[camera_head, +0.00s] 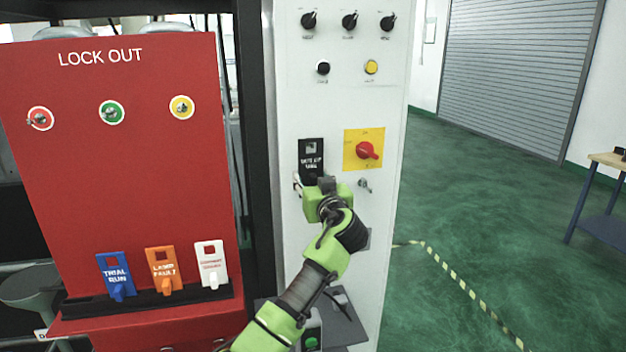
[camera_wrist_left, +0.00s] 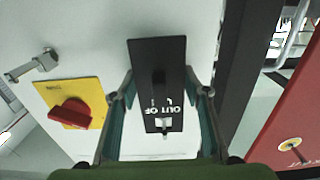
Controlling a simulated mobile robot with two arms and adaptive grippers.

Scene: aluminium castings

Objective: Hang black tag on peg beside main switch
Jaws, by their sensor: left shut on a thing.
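The black tag (camera_head: 311,158), with white lettering and a square hole near its top, is upright at the white cabinet front, left of the main switch. The main switch (camera_head: 367,150) is a red knob on a yellow plate. My left gripper (camera_head: 316,188) is shut on the tag's lower part. In the left wrist view, the black tag (camera_wrist_left: 157,75) stands between the two fingers (camera_wrist_left: 162,95), and the main switch (camera_wrist_left: 72,112) is at left. Something pale and greyish shows in the hole; I cannot tell whether a peg passes through it. My right gripper is out of view.
A red lockout board (camera_head: 120,200) stands at left, with blue (camera_head: 116,275), orange (camera_head: 162,268) and white (camera_head: 209,263) tags on its black ledge. A small metal fitting (camera_head: 365,184) sticks out below the yellow plate. Open green floor lies at right.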

